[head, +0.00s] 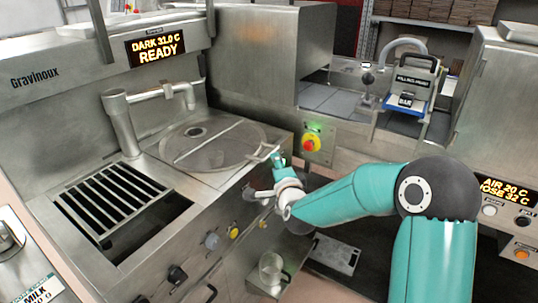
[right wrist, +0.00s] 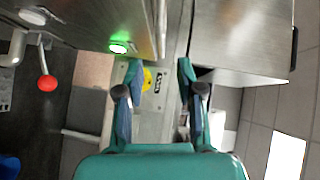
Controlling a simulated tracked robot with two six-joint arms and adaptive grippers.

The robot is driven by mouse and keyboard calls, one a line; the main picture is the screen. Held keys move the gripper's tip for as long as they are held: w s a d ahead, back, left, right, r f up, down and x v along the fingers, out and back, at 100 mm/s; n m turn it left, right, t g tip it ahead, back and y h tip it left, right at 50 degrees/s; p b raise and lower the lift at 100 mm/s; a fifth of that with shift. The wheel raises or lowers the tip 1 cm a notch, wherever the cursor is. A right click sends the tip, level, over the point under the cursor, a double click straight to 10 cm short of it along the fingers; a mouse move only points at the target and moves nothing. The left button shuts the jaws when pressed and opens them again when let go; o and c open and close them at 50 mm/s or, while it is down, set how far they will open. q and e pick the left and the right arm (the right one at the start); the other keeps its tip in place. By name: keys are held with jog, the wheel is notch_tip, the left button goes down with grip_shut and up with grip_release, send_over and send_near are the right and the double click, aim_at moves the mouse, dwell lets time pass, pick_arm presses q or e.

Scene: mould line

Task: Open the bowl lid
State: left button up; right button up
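The bowl lid (head: 205,150) is a round, see-through disc with a metal bar across it. It lies flat and closed over the bowl in the steel machine's top. A short pale handle (head: 264,153) sticks out from its right edge. My right gripper (head: 264,176) is just in front of and below this handle, at the machine's front edge. Its fingers are spread with nothing between them, as the right wrist view (right wrist: 158,78) also shows. I cannot tell whether a finger touches the handle. My left gripper is not in view.
A tap (head: 122,125) stands behind a slotted drain grate (head: 110,205) left of the lid. Knobs (head: 212,241) line the front panel. A clear jug (head: 271,268) stands low in front.

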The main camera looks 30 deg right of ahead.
jog(key=r+p+x, duration=0.1)
jog(key=x, duration=0.5)
jog(key=shift+f, duration=0.5)
grip_shut()
